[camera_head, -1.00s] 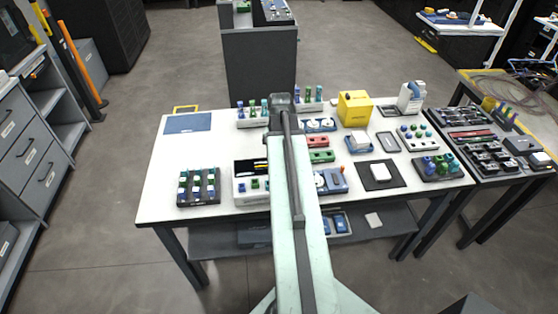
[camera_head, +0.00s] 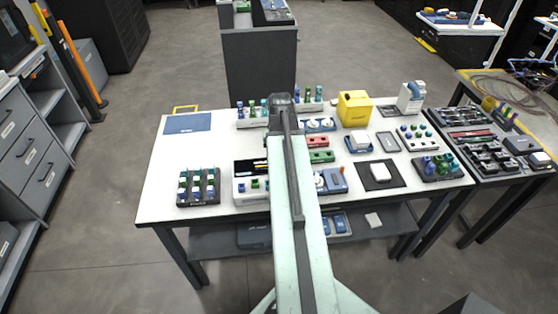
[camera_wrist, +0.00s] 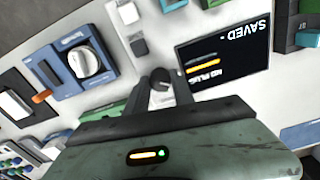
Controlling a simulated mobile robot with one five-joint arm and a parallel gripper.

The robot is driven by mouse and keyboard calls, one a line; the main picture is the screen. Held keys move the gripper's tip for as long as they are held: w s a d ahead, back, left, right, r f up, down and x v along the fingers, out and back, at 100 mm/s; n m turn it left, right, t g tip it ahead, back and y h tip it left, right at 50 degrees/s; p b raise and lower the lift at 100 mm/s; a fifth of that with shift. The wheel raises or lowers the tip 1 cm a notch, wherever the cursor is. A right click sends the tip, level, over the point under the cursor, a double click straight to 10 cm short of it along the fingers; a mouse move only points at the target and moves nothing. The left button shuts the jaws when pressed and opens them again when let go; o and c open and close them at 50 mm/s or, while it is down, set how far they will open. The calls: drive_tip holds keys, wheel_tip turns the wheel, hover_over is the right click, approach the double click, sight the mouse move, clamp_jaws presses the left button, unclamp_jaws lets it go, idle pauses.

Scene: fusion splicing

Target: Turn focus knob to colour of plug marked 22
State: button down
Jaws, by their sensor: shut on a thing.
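In the wrist view my gripper (camera_wrist: 160,88) is shut on a small grey, round, knob-like part (camera_wrist: 160,77) at the edge of a white device. My fingers hide much of that part, and I see no colour marks around it. A black screen (camera_wrist: 222,62) beside it shows upside-down white text, including "SAVED", and orange bars. A larger white knob (camera_wrist: 84,62) on a blue unit (camera_wrist: 66,86) is left of my gripper, apart from it. In the head view my arm covers my gripper. Blue and green plugs stand in a rack (camera_head: 198,203); their numbers are too small to read.
The white table (camera_head: 155,190) also holds a yellow box (camera_head: 354,107), a dark mat (camera_head: 397,177) and a plug rack at right (camera_head: 437,177). A blue mat (camera_head: 188,123) lies at the back left. An orange lever (camera_wrist: 42,96) sticks up from the blue unit.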

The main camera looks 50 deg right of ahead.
drive_tip(key=c, duration=1.3)
unclamp_jaws()
drive_tip(key=shift+w, duration=0.1)
drive_tip(key=shift+c, duration=0.2)
wheel_tip(320, 180, up, 8)
drive_tip(key=p, duration=0.8)
drive_tip(key=shift+f, duration=0.1)
